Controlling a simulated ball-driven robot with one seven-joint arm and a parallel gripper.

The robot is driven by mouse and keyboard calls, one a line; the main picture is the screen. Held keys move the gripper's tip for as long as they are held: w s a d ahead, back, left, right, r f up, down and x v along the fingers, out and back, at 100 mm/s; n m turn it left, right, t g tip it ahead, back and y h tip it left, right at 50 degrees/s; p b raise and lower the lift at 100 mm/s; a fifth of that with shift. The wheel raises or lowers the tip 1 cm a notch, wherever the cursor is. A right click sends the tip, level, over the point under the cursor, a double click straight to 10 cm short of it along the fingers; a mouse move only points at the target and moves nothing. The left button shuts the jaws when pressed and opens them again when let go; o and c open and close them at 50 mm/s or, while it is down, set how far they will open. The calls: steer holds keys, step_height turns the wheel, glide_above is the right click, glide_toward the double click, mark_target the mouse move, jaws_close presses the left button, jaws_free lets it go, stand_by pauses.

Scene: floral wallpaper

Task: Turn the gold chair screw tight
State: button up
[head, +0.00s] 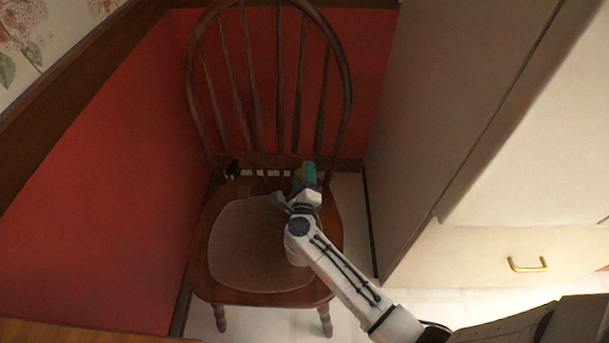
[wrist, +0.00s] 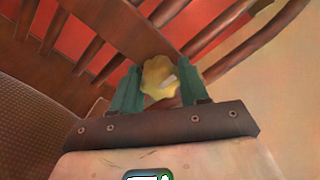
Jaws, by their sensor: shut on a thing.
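The wooden chair (head: 267,90) has a hooped back with thin spindles and stands in the corner. The gold screw (wrist: 158,77) is a scalloped, yellow knob with a pale mark on its face. In the wrist view it sits between the two green fingers of my gripper (wrist: 156,90), against the lower part of the chair back. My gripper is shut on the gold screw. In the head view my gripper (head: 305,178) is at the right rear of the seat, and the screw cannot be made out there.
A red wall (head: 95,200) is close on the left. A cabinet with a drawer handle (head: 528,266) stands on the right.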

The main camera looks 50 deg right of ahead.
stand_by(0.3)
steer(key=o, duration=1)
steer(key=shift+o, duration=0.2)
steer(key=p+v, duration=0.1)
steer(key=v, duration=0.9)
steer(key=shift+s+a, duration=0.25)
steer(key=shift+a, duration=0.1)
